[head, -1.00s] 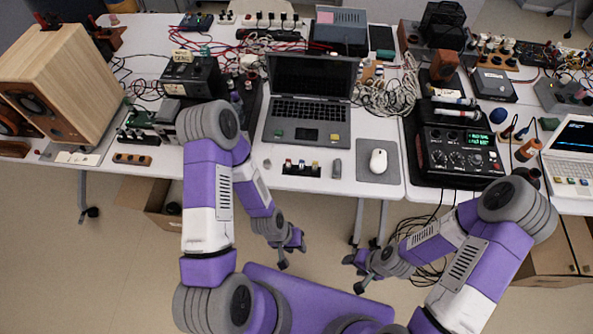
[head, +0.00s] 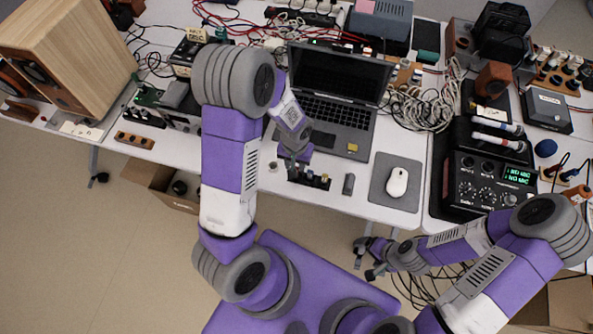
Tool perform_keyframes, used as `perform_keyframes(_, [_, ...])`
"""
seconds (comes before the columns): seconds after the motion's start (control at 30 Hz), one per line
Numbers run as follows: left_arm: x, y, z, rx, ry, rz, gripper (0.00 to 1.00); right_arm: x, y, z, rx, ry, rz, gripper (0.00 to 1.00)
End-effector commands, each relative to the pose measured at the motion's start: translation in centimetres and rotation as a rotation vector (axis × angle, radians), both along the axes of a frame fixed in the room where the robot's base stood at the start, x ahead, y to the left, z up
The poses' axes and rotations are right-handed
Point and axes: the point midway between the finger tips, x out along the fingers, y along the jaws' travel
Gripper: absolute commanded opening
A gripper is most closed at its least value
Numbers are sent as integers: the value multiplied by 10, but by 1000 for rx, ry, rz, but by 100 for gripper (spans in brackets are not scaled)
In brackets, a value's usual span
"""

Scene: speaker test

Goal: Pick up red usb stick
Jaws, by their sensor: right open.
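A small black holder (head: 318,184) with several short sticks stands at the front edge of the table, in front of the laptop. I cannot make out a clearly red usb stick among them; the left part of the holder is partly covered by my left gripper. My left gripper (head: 293,168) is right over the holder's left end, pointing down; its fingers are too small and dark to tell whether they are open. My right gripper (head: 364,260) is open and empty, off the table's front edge, below the mouse pad in the picture.
The laptop (head: 337,110) stands open behind the holder. A small grey block (head: 348,184) and a white mouse (head: 397,182) on a grey pad (head: 380,198) lie to the right. A black audio mixer (head: 480,190) and wooden speaker (head: 70,60) flank the area.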

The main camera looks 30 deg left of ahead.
Motion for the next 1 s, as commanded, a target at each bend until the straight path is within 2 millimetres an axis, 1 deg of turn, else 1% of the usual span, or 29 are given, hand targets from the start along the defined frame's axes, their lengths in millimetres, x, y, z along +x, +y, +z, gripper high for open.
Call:
perform_keyframes(0.03, [0,1,-12,1,5,1,35,0,0,-4,0,0,0,89])
perform_keyframes(0.1, [1,1,-22,1,4,0,35,0,0,-6,0,0,0,89])
perform_keyframes(0.2, [1,1,-33,0,3,-1,35,0,0,-8,0,-1,0,89])
perform_keyframes(0.3, [2,1,-36,0,2,0,35,0,0,-9,0,-1,0,89])
perform_keyframes(0.5, [2,1,-36,-1,1,0,35,0,0,-8,0,-1,0,89])
perform_keyframes(0.73, [2,1,-36,-1,1,-1,0,0,0,-8,0,-1,0,89])
perform_keyframes(1.0, [2,1,-34,-1,1,-1,0,0,0,-8,0,-1,0,89])
